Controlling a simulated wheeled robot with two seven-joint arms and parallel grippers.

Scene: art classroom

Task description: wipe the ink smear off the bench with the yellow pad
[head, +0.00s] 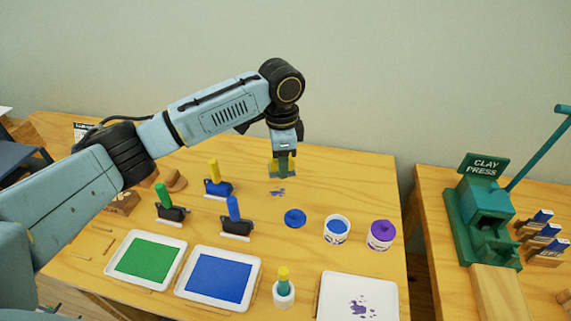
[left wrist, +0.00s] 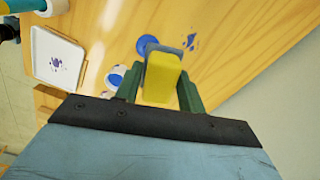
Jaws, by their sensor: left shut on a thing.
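My left gripper (head: 283,166) points down over the back middle of the wooden bench (head: 330,180). Its green fingers are shut on the yellow pad (left wrist: 162,78), which has a grey-blue underside. In the head view the pad (head: 275,170) is partly hidden by the fingers. The blue-purple ink smear (head: 277,192) lies on the bench just in front of the pad. In the left wrist view the smear (left wrist: 190,41) shows beyond the pad, to its right. I cannot tell whether the pad touches the bench. My right gripper is not in view.
A blue lid (head: 294,217), a jar of blue (head: 337,241) and a purple jar (head: 381,242) stand right of the smear. Stamps (head: 236,225) and green and blue trays (head: 258,262) are at left and front. A purple-spotted white tray (head: 335,309) is front right.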

